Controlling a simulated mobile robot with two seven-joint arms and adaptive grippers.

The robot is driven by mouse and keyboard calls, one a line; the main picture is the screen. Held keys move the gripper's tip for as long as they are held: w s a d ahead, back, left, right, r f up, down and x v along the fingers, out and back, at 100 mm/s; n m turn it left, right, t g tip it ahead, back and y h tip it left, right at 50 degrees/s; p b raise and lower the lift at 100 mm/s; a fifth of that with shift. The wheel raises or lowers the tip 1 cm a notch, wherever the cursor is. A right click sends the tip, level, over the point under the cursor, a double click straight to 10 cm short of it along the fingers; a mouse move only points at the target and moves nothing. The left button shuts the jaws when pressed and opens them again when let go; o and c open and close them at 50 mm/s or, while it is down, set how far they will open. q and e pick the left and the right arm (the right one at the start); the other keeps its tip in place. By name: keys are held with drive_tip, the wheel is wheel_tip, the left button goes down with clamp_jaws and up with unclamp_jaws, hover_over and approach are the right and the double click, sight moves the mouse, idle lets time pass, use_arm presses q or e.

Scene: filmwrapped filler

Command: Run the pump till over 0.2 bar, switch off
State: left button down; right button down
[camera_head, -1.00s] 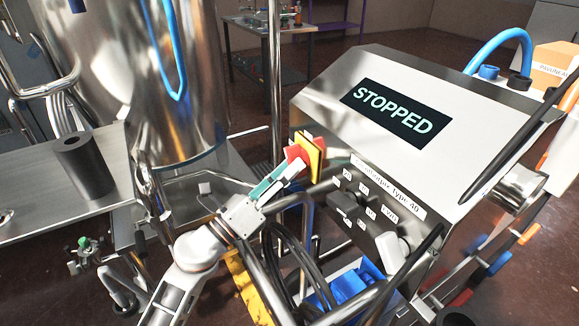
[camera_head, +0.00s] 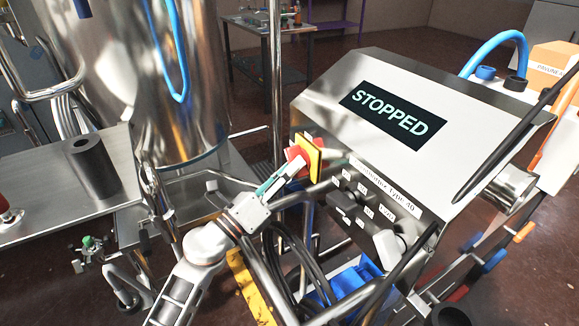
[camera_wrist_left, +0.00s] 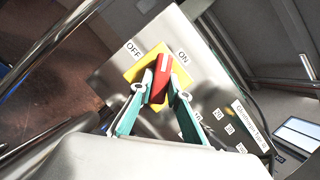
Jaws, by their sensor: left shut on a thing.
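The pump's control box (camera_head: 340,75) has a sloped steel top, and its dark display (camera_head: 392,112) reads STOPPED in pale letters. On its left side is a red rotary switch (camera_head: 297,158) on a yellow plate (camera_head: 315,157). In the left wrist view the red switch (camera_wrist_left: 161,80) stands between OFF at upper left and ON at upper right, its white mark pointing up between the two labels. My left gripper (camera_head: 288,170) is shut on the switch, with a teal-lined fingertip (camera_wrist_left: 155,86) on each side. My right gripper is out of view. No pressure reading is visible.
A shiny steel vessel (camera_head: 185,80) stands left of the box, with a steel table (camera_head: 30,185) and black cylinder (camera_head: 93,168). Black knobs (camera_head: 342,200) sit on the box's front. Cables and a blue bin (camera_head: 350,285) are below. A blue hose (camera_head: 500,45) is at right.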

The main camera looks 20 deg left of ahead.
use_arm(q)
wheel_tip(320, 180, up, 2)
drive_tip(key=n+p, duration=0.2)
drive_tip(key=p, duration=0.1)
drive_tip(key=n+y+p, duration=0.1)
drive_tip(key=n+p, duration=0.1)
drive_tip(key=p, duration=0.2)
drive_tip(key=shift+d+y, duration=0.1)
drive_tip(key=shift+y, duration=0.2)
drive_tip(key=shift+s+f+n+g+y+p, duration=0.1)
drive_tip(key=shift+f+n+g+y+p, duration=0.2)
drive_tip(key=shift+n+p, duration=1.4)
drive_tip(key=shift+f+n+g+y+p, duration=0.15)
drive_tip(key=shift+n+g+y+p, duration=0.5)
drive_tip(key=shift+p, duration=1.9)
drive_tip(key=shift+s+f+n+g+y+p, duration=0.15)
drive_tip(key=shift+f+n+p, duration=0.1)
drive_tip(key=shift+n+p, duration=1.55)
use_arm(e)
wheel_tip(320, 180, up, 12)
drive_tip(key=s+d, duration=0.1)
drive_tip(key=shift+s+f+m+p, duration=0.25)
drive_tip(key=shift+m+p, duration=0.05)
use_arm(q)
drive_tip(key=shift+w+m, duration=0.1)
drive_tip(key=shift+m, duration=0.25)
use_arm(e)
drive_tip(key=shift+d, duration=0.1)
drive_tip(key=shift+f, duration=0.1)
